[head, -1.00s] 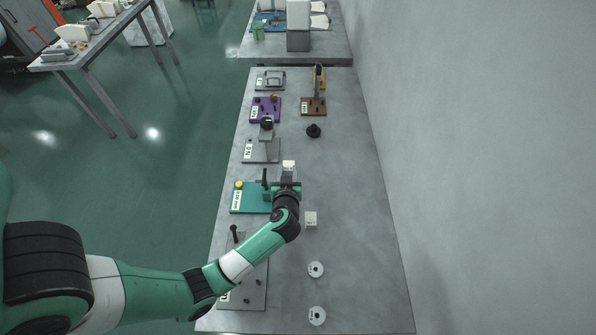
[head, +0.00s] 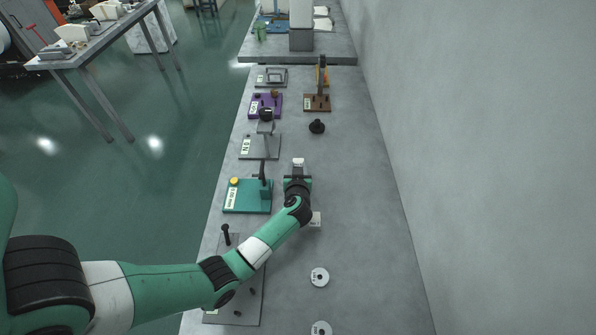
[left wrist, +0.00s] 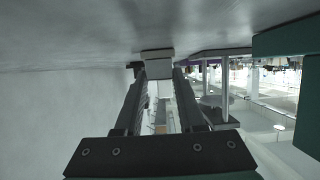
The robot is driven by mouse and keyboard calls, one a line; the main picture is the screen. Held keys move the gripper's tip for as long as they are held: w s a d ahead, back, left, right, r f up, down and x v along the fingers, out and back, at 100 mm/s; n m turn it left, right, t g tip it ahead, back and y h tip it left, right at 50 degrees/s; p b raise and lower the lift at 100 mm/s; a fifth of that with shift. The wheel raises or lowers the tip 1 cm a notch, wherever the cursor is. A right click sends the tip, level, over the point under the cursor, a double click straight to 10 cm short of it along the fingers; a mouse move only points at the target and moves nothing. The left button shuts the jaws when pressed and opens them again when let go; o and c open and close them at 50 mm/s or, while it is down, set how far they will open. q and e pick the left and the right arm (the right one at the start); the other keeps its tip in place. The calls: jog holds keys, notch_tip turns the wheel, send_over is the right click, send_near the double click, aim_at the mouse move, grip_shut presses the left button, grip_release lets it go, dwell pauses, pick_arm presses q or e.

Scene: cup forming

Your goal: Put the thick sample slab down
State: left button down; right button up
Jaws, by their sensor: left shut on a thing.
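A small pale slab (head: 299,162) shows just beyond my left gripper (head: 298,174) in the head view, over the middle of the bench. In the left wrist view the gripper's two dark fingers (left wrist: 158,78) are shut on the slab (left wrist: 158,68) at their tips. The slab is close to the bench surface; I cannot tell whether it touches. Another whitish block (head: 315,219) lies on the bench beside my forearm, partly hidden by it. My right gripper is out of view.
A teal fixture (head: 243,197) with a dark lever stands left of my gripper. A grey fixture (head: 259,148), a purple one (head: 263,107) and a brown one (head: 316,103) stand farther back. A black knob (head: 317,126) and a white disc (head: 320,277) are on the bench. The bench's right side is clear.

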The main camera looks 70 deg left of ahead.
pick_arm(q)
jog(key=c, duration=0.5)
grip_release()
jog(key=shift+f, duration=0.1)
jog(key=shift+r, duration=0.25)
jog(key=p+v, duration=0.6)
jog(key=v, duration=0.5)
jog(key=shift+d+r, duration=0.2)
jog(key=shift+r, duration=0.05)
jog(key=shift+s+d, duration=0.2)
